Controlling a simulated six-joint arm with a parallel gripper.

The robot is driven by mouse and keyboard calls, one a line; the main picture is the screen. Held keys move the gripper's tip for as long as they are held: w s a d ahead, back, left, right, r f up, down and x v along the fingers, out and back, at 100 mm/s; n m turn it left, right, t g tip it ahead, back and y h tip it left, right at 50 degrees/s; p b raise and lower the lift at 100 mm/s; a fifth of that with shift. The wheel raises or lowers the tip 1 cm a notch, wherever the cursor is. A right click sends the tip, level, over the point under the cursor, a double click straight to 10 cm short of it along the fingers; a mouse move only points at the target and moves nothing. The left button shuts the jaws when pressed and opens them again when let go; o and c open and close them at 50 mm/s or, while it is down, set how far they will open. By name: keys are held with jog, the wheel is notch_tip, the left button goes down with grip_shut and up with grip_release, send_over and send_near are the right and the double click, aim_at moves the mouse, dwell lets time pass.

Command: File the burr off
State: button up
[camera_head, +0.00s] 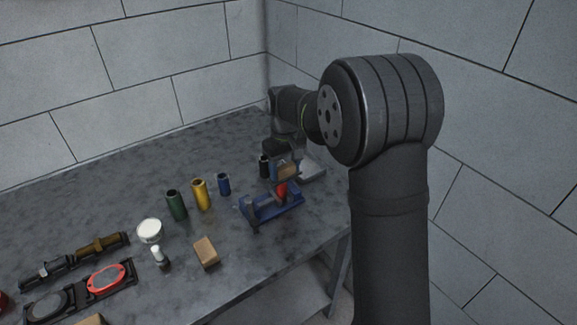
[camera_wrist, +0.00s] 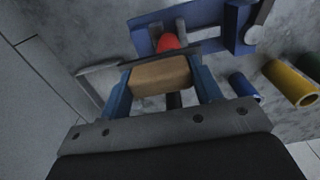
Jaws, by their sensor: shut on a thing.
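My gripper (camera_head: 284,172) is shut on a tan block (camera_wrist: 162,77), which sits between its two blue fingers (camera_wrist: 162,88). The block also shows in the head view (camera_head: 287,170). A blue vise (camera_head: 262,212) stands on the bench just below and in front of the gripper; it also shows in the wrist view (camera_wrist: 212,40). A red part (camera_head: 281,189) stands up at the vise, right by the held block. In the wrist view the red part (camera_wrist: 168,43) is partly covered by the block. I cannot tell whether they touch. No burr can be made out.
Green (camera_head: 177,205), yellow (camera_head: 201,195) and blue (camera_head: 224,184) cylinders stand left of the vise. Another tan block (camera_head: 206,252), a white-topped round tin (camera_head: 149,231) and a small white-capped bottle (camera_head: 160,257) lie nearer. A grey plate (camera_head: 313,171) is behind right, near the wall.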

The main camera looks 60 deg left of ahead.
aim_at(272, 182)
jog(key=shift+s, duration=2.15)
jog(key=shift+w, duration=0.15)
jog(key=shift+w, duration=2.85)
jog(key=shift+r, duration=3)
